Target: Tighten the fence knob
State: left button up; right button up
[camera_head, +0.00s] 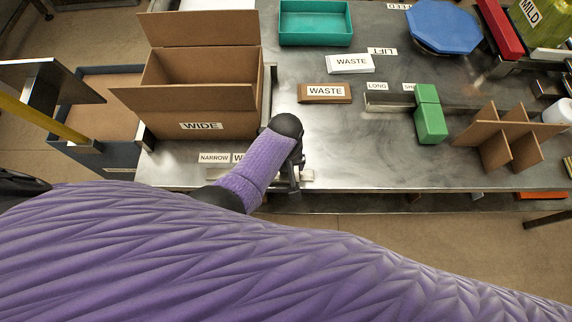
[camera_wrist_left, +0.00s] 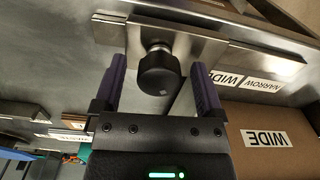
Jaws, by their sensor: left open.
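The fence knob (camera_wrist_left: 159,73) is a black round knob on a short metal stem, fixed to a metal fence bar (camera_wrist_left: 205,47). In the left wrist view it sits between the two purple fingers of my left gripper (camera_wrist_left: 160,85), which is open with a gap on each side of the knob. In the head view my left gripper (camera_head: 290,180) is at the table's front edge, beside the NARROW and WIDE labels; my own purple forearm and wrist hide the knob there. My right gripper is in neither view.
An open cardboard box (camera_head: 200,124) marked WIDE stands left of the gripper. WASTE blocks (camera_head: 324,93), a green block (camera_head: 430,115), a cardboard divider (camera_head: 505,138) and a teal tray (camera_head: 315,38) are on the metal table (camera_head: 350,155). The table in front of the WASTE blocks is clear.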

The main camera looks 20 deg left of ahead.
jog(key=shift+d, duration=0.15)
pick_arm(q)
jog(key=shift+c, duration=1.3)
jog(key=c, duration=0.9)
grip_shut()
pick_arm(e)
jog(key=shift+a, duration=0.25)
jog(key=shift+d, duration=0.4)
